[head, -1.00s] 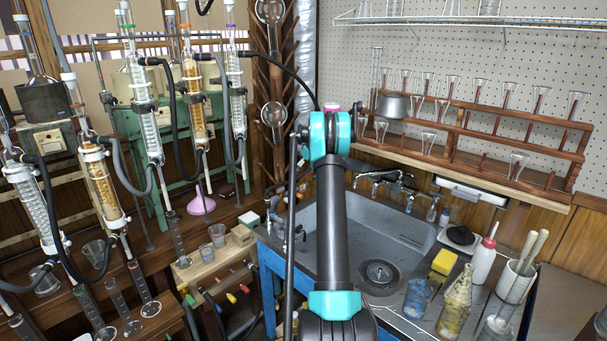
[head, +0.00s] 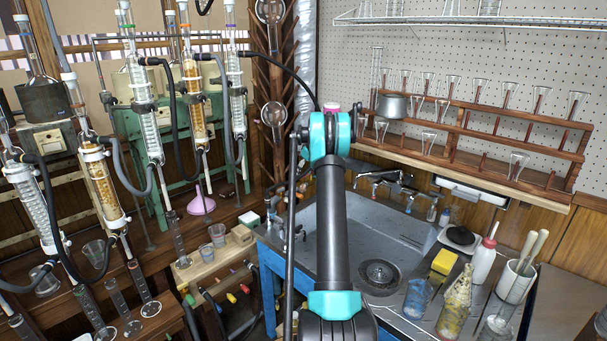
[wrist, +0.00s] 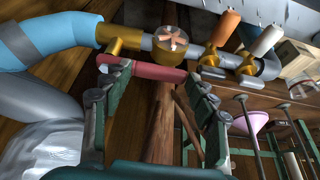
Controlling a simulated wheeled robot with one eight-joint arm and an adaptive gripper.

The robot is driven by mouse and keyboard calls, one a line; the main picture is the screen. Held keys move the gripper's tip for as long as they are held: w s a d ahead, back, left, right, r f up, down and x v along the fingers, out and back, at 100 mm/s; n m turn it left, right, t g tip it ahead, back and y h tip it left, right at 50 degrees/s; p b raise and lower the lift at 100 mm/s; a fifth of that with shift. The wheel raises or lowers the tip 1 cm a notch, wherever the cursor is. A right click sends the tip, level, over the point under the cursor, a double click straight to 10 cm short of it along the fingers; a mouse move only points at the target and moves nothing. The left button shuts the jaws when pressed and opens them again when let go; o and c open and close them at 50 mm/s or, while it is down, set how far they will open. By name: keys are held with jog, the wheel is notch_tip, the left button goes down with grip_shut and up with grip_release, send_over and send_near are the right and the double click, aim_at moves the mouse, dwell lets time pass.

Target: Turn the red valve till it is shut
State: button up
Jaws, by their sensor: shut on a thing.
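The red valve has a long red bar handle (wrist: 145,76) that lies nearly level across the wrist view, tilted slightly down to the right. Its brass stem and the pipe are just behind and above it. My gripper (wrist: 158,80) has its two green-black fingers at either end of the red handle, shut on it. The handle's ends are partly hidden by the fingertips. In the head view my arm stretches toward the sink, and I cannot make out the gripper there.
A round sight glass (wrist: 170,42) sits on the pipe just beyond the handle. An orange handle (wrist: 223,28) and a paler one (wrist: 268,39) stand close at its right. A thick blue pipe sleeve (wrist: 45,38) is at left. A pink funnel (head: 201,203) and glassware crowd the bench.

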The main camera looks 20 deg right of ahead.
jog(key=n, duration=0.1)
jog(key=s+d+n, duration=0.1)
jog(key=n, duration=0.1)
jog(key=s+d+n+g+y, duration=0.1)
jog(key=shift+n, duration=0.3)
jog(key=o, duration=1.7)
jog(key=v, duration=1.2)
jog(key=shift+w+d, duration=0.1)
jog(key=shift+w, duration=0.05)
